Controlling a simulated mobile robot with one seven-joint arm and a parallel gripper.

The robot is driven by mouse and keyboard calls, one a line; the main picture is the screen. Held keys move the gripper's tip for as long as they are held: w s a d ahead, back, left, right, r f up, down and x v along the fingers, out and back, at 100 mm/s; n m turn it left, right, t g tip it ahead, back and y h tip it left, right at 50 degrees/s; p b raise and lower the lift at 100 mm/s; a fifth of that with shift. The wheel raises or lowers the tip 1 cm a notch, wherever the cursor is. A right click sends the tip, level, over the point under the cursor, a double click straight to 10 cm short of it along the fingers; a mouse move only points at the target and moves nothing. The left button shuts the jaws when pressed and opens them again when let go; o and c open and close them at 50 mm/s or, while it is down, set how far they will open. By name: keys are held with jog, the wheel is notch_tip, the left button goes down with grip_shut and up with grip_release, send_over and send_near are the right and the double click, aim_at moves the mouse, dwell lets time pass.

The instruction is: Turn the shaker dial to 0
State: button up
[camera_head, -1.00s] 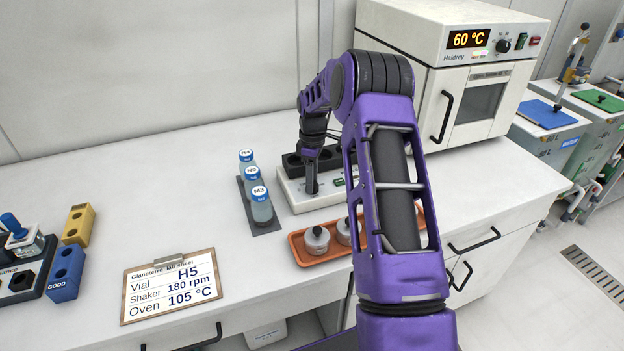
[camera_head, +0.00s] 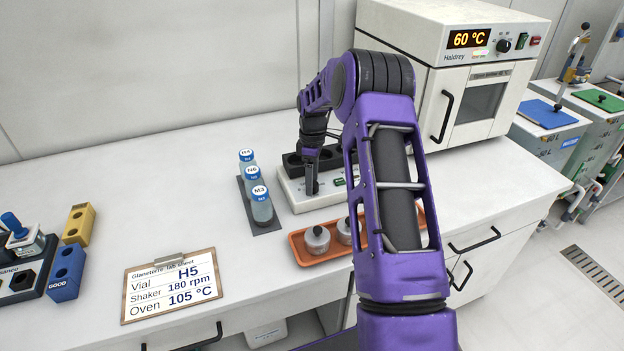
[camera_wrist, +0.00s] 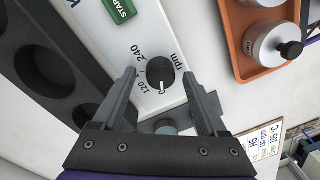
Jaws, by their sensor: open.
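The shaker (camera_head: 325,197) is a white box with a black holder on top, partly hidden by my arm in the head view. In the wrist view its black dial (camera_wrist: 160,75) shows, with 120, 240 and rpm printed around it. The dial's white pointer line points toward the bottom of the wrist picture, at a small mark that looks like 0. My gripper (camera_wrist: 159,76) is open, one finger on each side of the dial, with gaps visible. In the head view my gripper (camera_head: 311,183) points down at the shaker's front; the dial is hidden there.
An orange tray (camera_head: 299,252) with metal pots (camera_head: 317,238) stands in front of the shaker. Several blue-capped vials (camera_head: 253,177) stand to its left. A white oven (camera_head: 415,45) reading 60 °C stands behind right. The clipboard (camera_head: 140,308) lists shaker 180 rpm.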

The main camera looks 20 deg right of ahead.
notch_tip(320, 180, up, 17)
jog(key=p, duration=0.1)
jog(key=shift+w+d+r, duration=0.2)
jog(key=shift+w+d, duration=0.1)
jog(key=shift+w, duration=0.15)
dwell(0.4)
